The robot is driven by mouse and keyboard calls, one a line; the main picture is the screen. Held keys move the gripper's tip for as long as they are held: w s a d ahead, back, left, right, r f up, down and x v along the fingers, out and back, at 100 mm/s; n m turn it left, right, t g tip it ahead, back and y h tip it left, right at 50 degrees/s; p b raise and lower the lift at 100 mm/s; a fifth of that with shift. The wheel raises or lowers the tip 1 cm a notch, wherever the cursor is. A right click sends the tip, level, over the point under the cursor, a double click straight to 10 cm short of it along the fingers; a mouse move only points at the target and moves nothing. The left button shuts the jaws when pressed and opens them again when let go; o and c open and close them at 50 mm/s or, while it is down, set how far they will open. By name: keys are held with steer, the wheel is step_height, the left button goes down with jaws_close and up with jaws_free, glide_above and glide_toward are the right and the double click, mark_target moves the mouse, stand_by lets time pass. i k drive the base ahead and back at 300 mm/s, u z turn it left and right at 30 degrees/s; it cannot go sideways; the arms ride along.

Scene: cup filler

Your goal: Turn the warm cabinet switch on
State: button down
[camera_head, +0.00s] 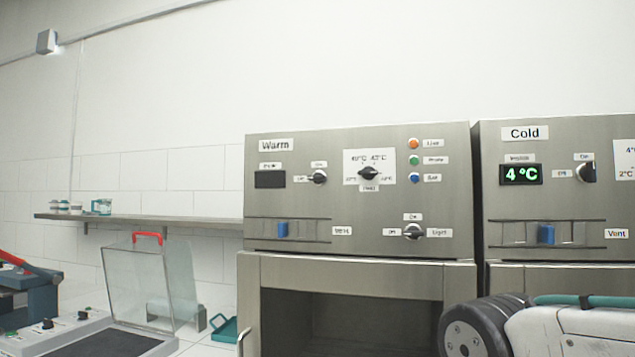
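The warm cabinet (357,243) stands in the middle of the view under a "Warm" label. Its power switch (319,177) is a dark knob with a light pointer, right of the display, with small labels to its left and above it. The pointer appears to lie toward the left label. The warm display (270,179) is dark. A temperature dial (369,173) and a light knob (413,232) sit further right on the same panel. Part of my arm shows at the lower right, in front of the cold cabinet. My gripper is out of view.
The cold cabinet (557,133) stands close on the right, its display (521,174) lit green at 4 °C. A wall shelf (150,219) holds small cups. The space before the warm panel looks clear.

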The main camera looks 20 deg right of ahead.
mark_target(318, 177)
steer(key=z, duration=0.7)
steer(key=i, duration=0.35)
steer(key=u, duration=0.7)
